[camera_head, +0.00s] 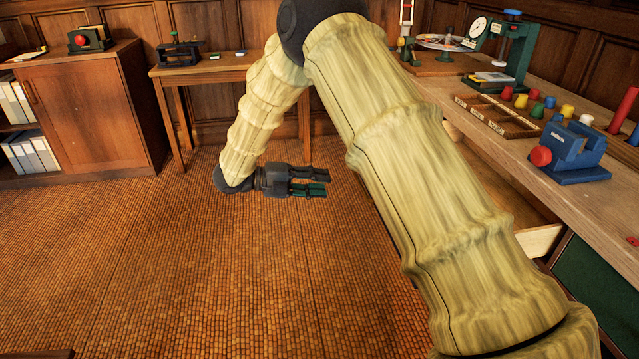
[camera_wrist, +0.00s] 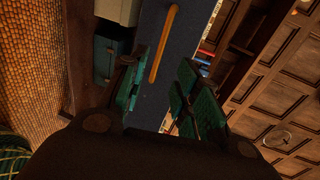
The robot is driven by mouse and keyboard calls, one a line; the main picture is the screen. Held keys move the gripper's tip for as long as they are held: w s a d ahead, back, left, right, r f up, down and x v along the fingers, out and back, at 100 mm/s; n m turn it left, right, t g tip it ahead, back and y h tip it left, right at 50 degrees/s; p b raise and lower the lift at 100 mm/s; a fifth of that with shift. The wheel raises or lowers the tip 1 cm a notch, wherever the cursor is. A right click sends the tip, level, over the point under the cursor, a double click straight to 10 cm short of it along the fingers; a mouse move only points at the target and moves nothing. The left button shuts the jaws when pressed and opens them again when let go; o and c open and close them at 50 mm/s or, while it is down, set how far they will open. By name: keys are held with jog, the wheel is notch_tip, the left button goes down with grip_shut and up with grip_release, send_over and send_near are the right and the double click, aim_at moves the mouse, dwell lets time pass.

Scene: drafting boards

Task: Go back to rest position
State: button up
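My gripper (camera_head: 312,182) hangs over the tiled floor at mid-picture in the head view, pointing right, at the end of my pale yellow arm. In the wrist view my gripper (camera_wrist: 163,78) shows its two green-padded fingers apart, with nothing between them. It is clear of the desk and touches nothing that I can see.
The long wooden desk (camera_head: 606,208) at right holds a blue device (camera_head: 572,150), coloured pegs and a green scale. An open drawer (camera_head: 541,241) juts out below, partly hidden by my arm. A cabinet (camera_head: 95,115) and side table (camera_head: 215,67) stand behind. Floor at left (camera_head: 120,270) is clear.

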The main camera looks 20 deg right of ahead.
jog(key=s+d+f+n+t+y, duration=0.1)
jog(key=d+f+n+t, duration=0.1)
jog(key=f+n+t, duration=0.5)
jog(key=s+d+f+n+t+y, duration=0.2)
jog(key=f+n+t, duration=0.1)
jog(key=f+n, duration=0.85)
jog(key=s+a+f+n+y, duration=0.2)
jog(key=s+f+n+y, duration=0.25)
jog(key=s+f, duration=0.4)
jog(key=s+a+f+n+y, duration=0.2)
jog(key=s+f+n+y, duration=0.1)
jog(key=s+f+n, duration=0.5)
jog(key=s+a+f+n+g+y, duration=0.2)
jog(key=s+a+n+g, duration=0.15)
jog(key=s, duration=0.95)
jog(key=s+a+f+n+g+y, duration=0.2)
jog(key=s+n+g+y, duration=0.15)
jog(key=s, duration=0.95)
notch_tip(320, 180, up, 16)
jog(key=p, duration=1.7)
jog(key=shift+w+r+h, duration=0.25)
jog(key=shift+w+h, duration=0.15)
